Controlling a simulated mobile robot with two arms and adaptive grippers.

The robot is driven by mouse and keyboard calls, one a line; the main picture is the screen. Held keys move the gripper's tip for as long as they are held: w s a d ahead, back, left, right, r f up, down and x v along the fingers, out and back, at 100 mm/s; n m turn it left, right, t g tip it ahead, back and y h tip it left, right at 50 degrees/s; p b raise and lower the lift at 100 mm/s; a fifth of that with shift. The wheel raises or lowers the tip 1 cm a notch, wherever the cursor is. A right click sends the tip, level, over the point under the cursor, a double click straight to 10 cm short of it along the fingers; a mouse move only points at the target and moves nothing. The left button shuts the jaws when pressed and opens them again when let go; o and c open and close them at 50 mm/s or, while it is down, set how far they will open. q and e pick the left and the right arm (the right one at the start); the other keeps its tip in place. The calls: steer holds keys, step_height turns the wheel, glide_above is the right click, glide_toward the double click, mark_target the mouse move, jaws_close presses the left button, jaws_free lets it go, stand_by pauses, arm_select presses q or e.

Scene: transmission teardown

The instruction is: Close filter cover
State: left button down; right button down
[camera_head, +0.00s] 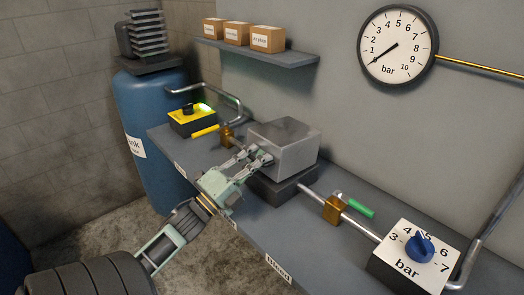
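The filter cover appears to be the grey metal box-shaped housing (287,147) on the bench, sitting over a darker block (284,188). I see no clear gap between the two. My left gripper (261,156) reaches in from the lower left, with its fingertips at the left face of the housing. Its two fingers look apart, with nothing visible between them. Whether the tips touch the housing is hard to tell. My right gripper is not in view.
A pipe with a brass valve and green handle (360,206) leads right to a regulator with a blue knob (420,247). A yellow switch box (192,120) stands left, near a blue tank (158,140). A shelf (262,52) and a gauge (397,45) hang above.

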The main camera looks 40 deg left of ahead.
arm_select(q)
steer(key=shift+s, duration=0.15)
stand_by(0.3)
steer(key=c, duration=2.3)
jaws_free()
steer(key=shift+a, duration=0.1)
steer(key=shift+o, duration=0.9)
steer(key=shift+s+r, duration=0.1)
steer(key=shift+s, duration=0.25)
steer(key=shift+s+f, duration=0.15)
steer(key=shift+f, duration=0.15)
steer(key=v, duration=1.1)
steer(key=shift+s, duration=0.25)
